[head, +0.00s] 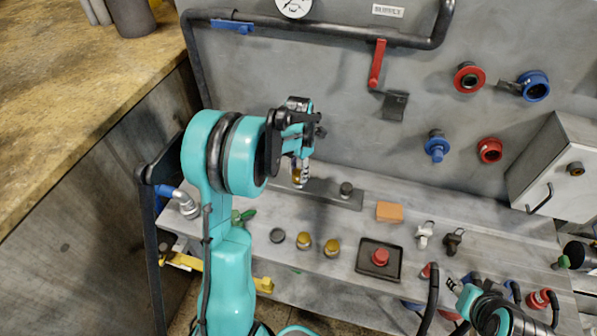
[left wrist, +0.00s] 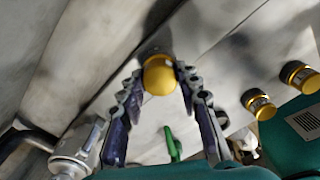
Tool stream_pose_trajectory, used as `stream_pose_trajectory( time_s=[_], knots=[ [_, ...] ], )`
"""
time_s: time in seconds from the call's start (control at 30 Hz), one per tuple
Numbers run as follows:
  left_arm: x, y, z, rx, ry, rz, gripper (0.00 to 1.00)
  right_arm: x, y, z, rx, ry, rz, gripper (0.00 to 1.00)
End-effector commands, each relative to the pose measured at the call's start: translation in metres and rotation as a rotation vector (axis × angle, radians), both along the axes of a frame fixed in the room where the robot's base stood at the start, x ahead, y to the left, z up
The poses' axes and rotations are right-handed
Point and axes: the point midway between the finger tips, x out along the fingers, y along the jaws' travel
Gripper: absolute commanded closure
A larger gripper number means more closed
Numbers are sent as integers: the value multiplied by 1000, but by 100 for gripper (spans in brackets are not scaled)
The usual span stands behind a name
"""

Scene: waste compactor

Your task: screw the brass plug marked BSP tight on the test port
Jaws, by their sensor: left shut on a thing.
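My left gripper (head: 301,166) is shut on a brass plug (head: 297,178), above the bench shelf near a dark flat plate (head: 322,195). In the left wrist view the plug's round yellow end (left wrist: 159,76) sits between the two toothed fingers (left wrist: 158,92). No BSP mark can be read. The test port is not clearly seen; whether the plug touches it is hidden. Two more brass plugs (head: 304,240) (head: 332,247) stand on the shelf, also in the left wrist view (left wrist: 258,103). My right gripper (head: 463,291) is at the lower right, its fingers too small to judge.
A dark knob (head: 346,189) stands on the plate. A red lever (head: 377,64) and pipe (head: 330,35) are on the back wall. Hoses crowd the lower right.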

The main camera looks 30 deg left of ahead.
Motion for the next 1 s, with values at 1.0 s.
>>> stream_pose_trajectory(
  time_s=[1.0],
  knots=[
    [0,0,0,0,0,-554,97,0,0,-5,0,0,0,61]
  ],
)
